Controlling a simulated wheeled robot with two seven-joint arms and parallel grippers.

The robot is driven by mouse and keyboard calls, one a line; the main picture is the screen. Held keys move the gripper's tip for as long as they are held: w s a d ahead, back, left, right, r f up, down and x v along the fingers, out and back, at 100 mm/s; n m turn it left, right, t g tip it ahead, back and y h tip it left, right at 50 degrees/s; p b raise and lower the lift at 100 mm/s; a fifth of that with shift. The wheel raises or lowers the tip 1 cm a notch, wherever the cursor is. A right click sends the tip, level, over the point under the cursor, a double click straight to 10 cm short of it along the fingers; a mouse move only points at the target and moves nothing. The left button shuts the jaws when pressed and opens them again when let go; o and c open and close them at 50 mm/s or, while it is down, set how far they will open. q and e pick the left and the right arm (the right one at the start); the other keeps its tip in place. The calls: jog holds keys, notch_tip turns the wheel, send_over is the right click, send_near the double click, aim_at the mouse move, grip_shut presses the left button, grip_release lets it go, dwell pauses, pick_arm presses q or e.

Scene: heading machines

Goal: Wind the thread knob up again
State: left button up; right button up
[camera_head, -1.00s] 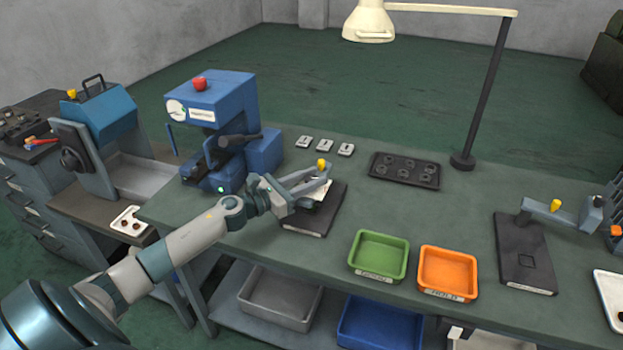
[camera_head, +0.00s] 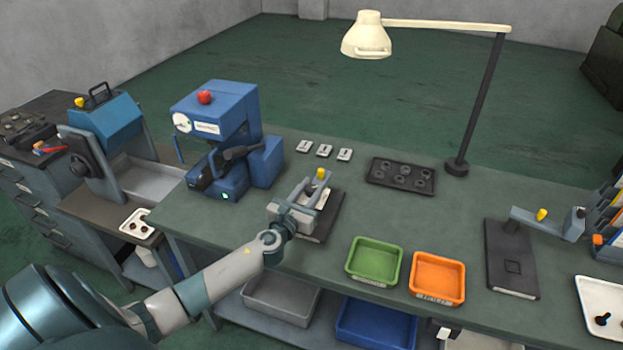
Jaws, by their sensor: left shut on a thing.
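A gauge stand with a dark base plate (camera_head: 323,226) and a yellow piece on top (camera_head: 321,174) stands on the bench, right of the blue machine. My left gripper (camera_head: 311,189) is at this stand, its fingers pointing away from me. It is shut on a part there, which seems to be the thread knob; the fingers mostly hide it. A similar stand (camera_head: 513,265) with a yellow piece (camera_head: 541,214) is at the right of the bench, apart from the gripper. My right gripper is not in view.
The blue machine (camera_head: 215,107) stands left of the gripper. A green tray (camera_head: 374,280) and an orange tray (camera_head: 437,298) lie to the right near the front edge. A black holed plate (camera_head: 400,187) and a lamp (camera_head: 366,37) are behind. The bench between them is clear.

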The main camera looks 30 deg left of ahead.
pick_arm(q)
jog(key=n+y+p, duration=0.1)
jog(key=n+y, duration=0.1)
jog(key=y, duration=0.1)
jog(key=shift+d+r+g, duration=0.1)
jog(key=shift+d+g, duration=0.05)
jog(key=shift+g, duration=0.15)
jog(key=n+g+y, duration=0.1)
jog(key=n+y, duration=0.1)
jog(key=y, duration=0.1)
jog(key=shift+n+g+y, duration=0.3)
jog(key=shift+n+g, duration=0.1)
jog(key=n+g+y, duration=0.2)
jog(key=y, duration=0.1)
jog(key=shift+f+n, duration=0.2)
jog(key=shift+n, duration=0.1)
jog(key=n+g+y+b, duration=0.1)
jog(key=g+y, duration=0.1)
jog(key=shift+n+g, duration=0.4)
jog(key=shift+n+g+y+b, duration=0.5)
jog(key=shift+g+y, duration=0.1)
jog(key=shift+g, duration=0.1)
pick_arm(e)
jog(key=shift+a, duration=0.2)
pick_arm(q)
jog(key=shift+r, duration=0.15)
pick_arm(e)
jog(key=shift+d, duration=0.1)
